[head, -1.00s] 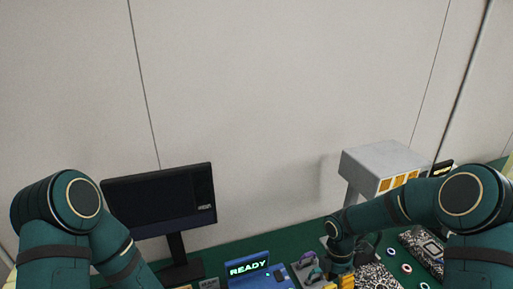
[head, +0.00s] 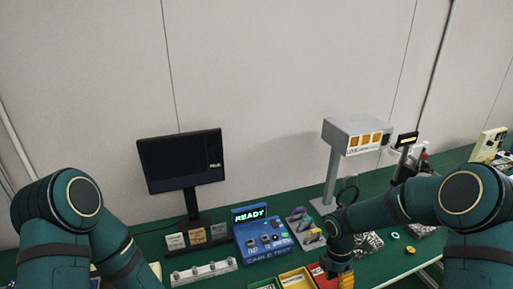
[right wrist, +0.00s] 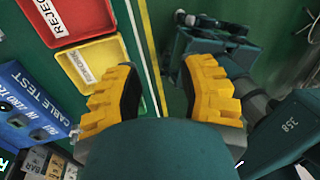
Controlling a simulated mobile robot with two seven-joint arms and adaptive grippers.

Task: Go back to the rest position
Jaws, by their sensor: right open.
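My right gripper (right wrist: 160,78) is open in the right wrist view, its yellow fingers wide apart with nothing between them. In the head view it (head: 341,280) shows at the bottom edge, beside the red tray and over the green bench. My left arm comes in at the left of the head view, bent downward, and its gripper is hidden or out of the picture.
A blue cable tester (head: 262,240) reads READY. Near it are a red tray (right wrist: 110,17), a yellow tray (right wrist: 70,68), a monitor (head: 180,160) and a white strip (head: 203,272). A grey lamp-like unit (head: 352,130) stands behind my right arm.

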